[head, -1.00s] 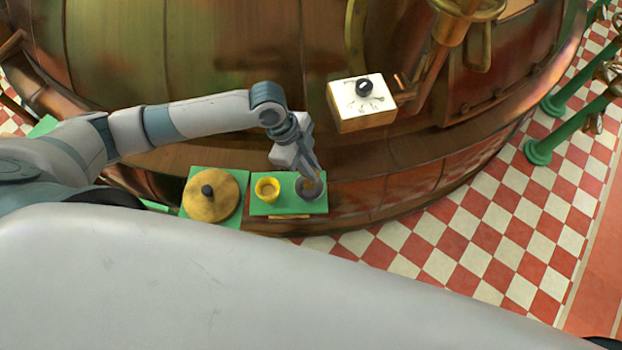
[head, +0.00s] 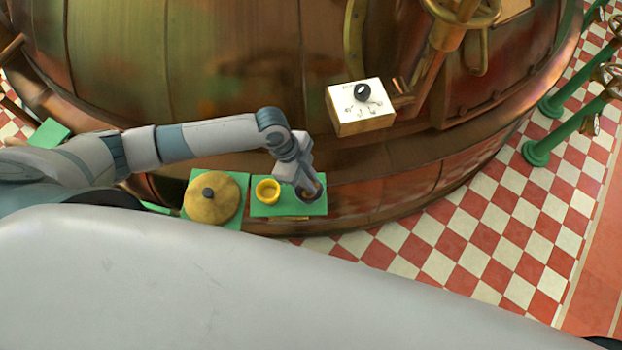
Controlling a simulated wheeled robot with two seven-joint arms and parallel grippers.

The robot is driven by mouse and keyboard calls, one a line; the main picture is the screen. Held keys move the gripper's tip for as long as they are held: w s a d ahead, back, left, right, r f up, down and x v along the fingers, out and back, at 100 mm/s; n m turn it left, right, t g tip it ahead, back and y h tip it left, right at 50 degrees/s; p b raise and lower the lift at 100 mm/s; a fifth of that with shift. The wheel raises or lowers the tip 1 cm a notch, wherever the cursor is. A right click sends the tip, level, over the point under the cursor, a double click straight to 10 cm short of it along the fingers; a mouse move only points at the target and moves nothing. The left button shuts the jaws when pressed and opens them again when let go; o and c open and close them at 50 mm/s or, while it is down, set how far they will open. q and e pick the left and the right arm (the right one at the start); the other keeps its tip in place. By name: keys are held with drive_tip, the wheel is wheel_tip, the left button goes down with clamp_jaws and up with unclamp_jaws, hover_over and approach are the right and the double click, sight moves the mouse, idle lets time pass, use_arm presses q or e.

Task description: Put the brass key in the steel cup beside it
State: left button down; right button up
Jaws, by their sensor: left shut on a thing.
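My left gripper (head: 307,187) points down at the right end of a green mat (head: 284,209), right over the grey steel cup (head: 303,205). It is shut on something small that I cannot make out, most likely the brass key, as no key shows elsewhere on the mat. The gripper hides most of the cup, so I cannot tell whether the held thing is above the rim or inside. A yellow cup (head: 267,191) stands upright on the same mat, left of the gripper. My right gripper is not in view.
A round brass lid with a dark knob (head: 211,204) lies on green left of the mat. A white box with a black dial (head: 361,107) sits behind, to the right. The big copper kettle (head: 200,60) fills the back.

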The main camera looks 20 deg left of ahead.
use_arm(q)
drive_tip(key=shift+f, duration=0.1)
drive_tip(key=c, duration=1.8)
unclamp_jaws()
drive_tip(key=b+v, duration=0.2)
drive_tip(key=v, duration=1)
